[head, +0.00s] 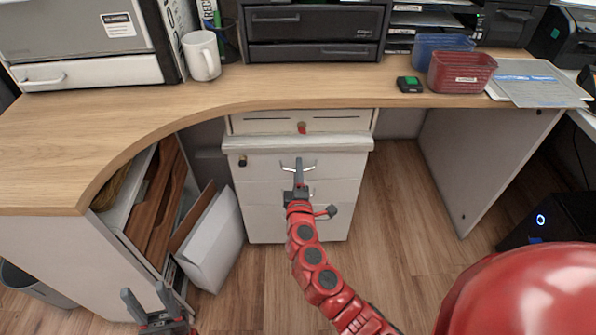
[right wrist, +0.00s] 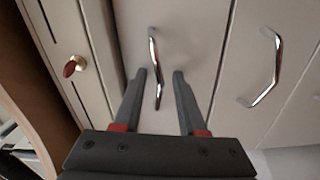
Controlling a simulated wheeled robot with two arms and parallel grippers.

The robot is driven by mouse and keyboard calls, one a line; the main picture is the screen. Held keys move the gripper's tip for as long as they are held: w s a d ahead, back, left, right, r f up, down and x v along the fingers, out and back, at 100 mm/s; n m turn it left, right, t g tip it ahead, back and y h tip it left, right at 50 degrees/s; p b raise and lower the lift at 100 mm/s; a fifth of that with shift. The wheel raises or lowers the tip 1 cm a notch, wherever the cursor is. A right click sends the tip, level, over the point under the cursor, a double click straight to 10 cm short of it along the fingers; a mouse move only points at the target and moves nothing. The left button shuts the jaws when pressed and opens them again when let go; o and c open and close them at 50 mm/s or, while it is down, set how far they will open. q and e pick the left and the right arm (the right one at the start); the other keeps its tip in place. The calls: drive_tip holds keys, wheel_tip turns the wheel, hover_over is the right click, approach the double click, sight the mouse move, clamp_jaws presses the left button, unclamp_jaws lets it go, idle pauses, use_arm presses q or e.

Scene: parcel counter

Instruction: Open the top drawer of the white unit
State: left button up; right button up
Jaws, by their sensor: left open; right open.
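The white unit (head: 258,222) stands under the desk, with several drawer fronts one above another. Its top drawer (head: 258,168) looks shut and has a silver bar handle (head: 311,167). In the right wrist view this handle (right wrist: 153,45) reaches down between the fingertips of my right gripper (right wrist: 159,76). The fingers are open on either side of it, and I cannot tell whether they touch it. In the head view my right gripper (head: 299,172) covers part of the handle. A lower handle (right wrist: 266,68) is clear of the fingers. My left gripper (head: 146,292) is open and empty at the lower left.
A key with a red tag (head: 302,127) sits in the panel above the drawers; it also shows in the right wrist view (right wrist: 74,66). The wooden desktop (head: 130,120) overhangs the unit. A white box (head: 212,245) leans to its left. Floor (head: 395,220) is free at right.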

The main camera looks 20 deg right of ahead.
clamp_jaws()
idle(1.3)
